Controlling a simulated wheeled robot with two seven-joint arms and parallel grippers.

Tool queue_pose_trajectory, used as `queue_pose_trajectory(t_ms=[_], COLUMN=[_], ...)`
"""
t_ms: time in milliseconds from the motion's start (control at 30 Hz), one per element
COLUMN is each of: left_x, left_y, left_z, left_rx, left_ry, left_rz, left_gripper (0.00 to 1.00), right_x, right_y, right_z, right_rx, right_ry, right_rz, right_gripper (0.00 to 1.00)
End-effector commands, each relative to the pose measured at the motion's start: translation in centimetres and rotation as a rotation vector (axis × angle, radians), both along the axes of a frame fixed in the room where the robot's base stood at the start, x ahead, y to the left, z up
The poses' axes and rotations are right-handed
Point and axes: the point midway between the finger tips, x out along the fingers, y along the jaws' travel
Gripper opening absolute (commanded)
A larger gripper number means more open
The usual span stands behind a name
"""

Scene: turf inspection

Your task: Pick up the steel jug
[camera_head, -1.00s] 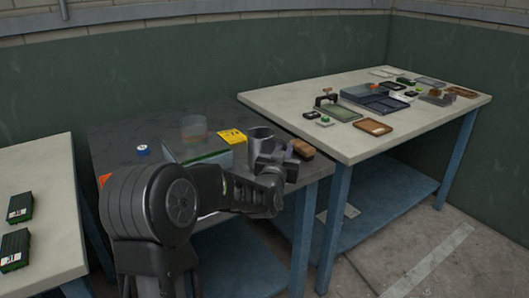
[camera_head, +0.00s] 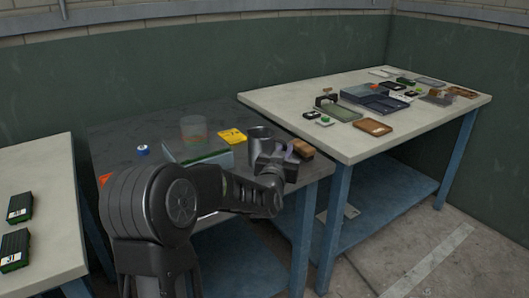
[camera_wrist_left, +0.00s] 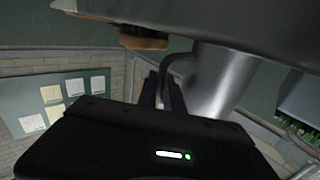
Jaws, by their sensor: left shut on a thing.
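The steel jug (camera_head: 260,133) is a grey metal cup with an open top, at the right part of the dark middle table. It stands upright; my left gripper (camera_head: 271,158) hides its lower part in the head view. In the left wrist view the jug (camera_wrist_left: 215,80) shows as a smooth grey cylinder with a curved handle (camera_wrist_left: 167,64). The two fingers of my left gripper (camera_wrist_left: 161,92) are shut on that handle, beside the jug's body. Whether the jug's base touches the table cannot be told. My right gripper is not in view.
A clear-sided box (camera_head: 198,150), a yellow card (camera_head: 232,136), a blue-and-white roll (camera_head: 143,150) and a brown block (camera_head: 301,149) are close by on the dark table. A pale table (camera_head: 420,125) with several trays and parts stands at right.

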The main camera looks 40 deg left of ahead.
Motion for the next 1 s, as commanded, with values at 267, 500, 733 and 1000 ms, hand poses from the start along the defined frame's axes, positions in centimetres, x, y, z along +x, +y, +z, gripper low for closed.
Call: queue_pose_trajectory(t_ms=[267, 500, 733, 1000], left_x=[0.0, 0.0, 0.0, 0.0], left_y=[0.0, 0.0, 0.0, 0.0], left_z=[0.4, 0.5, 1.3, 3.2], left_rx=[0.005, 0.005, 0.004, 0.004], left_ry=[-0.006, -0.006, -0.006, -0.007], left_rz=[0.001, 0.001, 0.001, 0.0], left_gripper=[0.0, 0.0, 0.0, 0.0], right_x=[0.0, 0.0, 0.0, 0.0], right_y=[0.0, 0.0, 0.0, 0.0], right_z=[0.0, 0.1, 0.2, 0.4], right_rx=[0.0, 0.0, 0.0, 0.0], right_ry=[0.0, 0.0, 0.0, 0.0], right_rz=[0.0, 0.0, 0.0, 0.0], right_gripper=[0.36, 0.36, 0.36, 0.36])
